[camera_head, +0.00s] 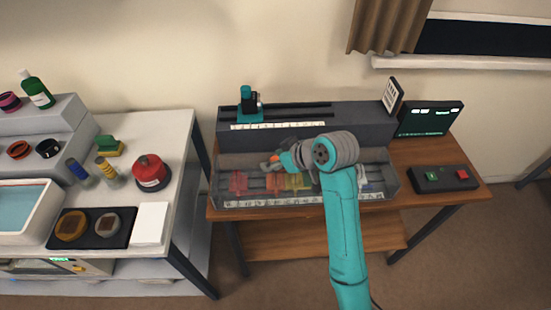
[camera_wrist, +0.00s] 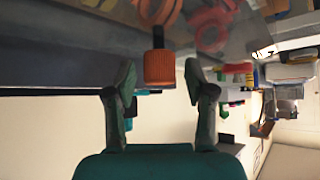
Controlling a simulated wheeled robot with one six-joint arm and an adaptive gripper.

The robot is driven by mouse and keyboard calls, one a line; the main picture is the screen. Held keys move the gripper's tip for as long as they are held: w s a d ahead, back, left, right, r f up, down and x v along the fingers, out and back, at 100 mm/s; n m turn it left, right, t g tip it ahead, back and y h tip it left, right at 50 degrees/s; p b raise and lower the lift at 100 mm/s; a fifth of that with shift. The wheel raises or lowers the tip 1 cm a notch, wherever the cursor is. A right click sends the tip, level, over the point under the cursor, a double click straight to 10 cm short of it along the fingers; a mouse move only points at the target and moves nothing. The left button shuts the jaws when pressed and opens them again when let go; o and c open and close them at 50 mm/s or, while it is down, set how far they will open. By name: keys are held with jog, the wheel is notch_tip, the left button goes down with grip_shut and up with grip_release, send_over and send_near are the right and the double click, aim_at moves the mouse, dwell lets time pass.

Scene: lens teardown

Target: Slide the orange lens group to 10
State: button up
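The orange lens group (camera_head: 275,182) sits in the clear-fronted bench between a red group (camera_head: 238,184) and a yellow group (camera_head: 297,181). Its orange ribbed knob (camera_wrist: 159,68) hangs from a dark stem in the wrist view, below an orange ring. My gripper (camera_wrist: 160,82) is open, with one finger on each side of the knob and a visible gap at both sides. In the head view my gripper (camera_head: 280,160) is above the bench near the orange group, partly hidden by my wrist. A white number scale (camera_head: 300,200) runs along the front; its numbers are too small to read.
A teal carriage (camera_head: 249,105) stands on the upper rail behind. A dark screen (camera_head: 430,118) and a button box (camera_head: 444,179) are at the right.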

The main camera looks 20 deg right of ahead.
grip_shut()
jog(key=w+a, duration=0.1)
jog(key=a, duration=0.4)
jog(key=w+a, duration=0.1)
jog(key=a, duration=0.2)
jog(key=shift+w+a, duration=0.1)
jog(key=shift+w, duration=0.25)
jog(key=shift+r, duration=0.1)
jog(key=shift+o, duration=1)
grip_release()
jog(key=shift+a, duration=0.15)
jog(key=v, duration=1.1)
jog(key=shift+s+d+r, duration=0.2)
jog(key=shift+s+r, duration=0.05)
jog(key=shift+s, duration=0.05)
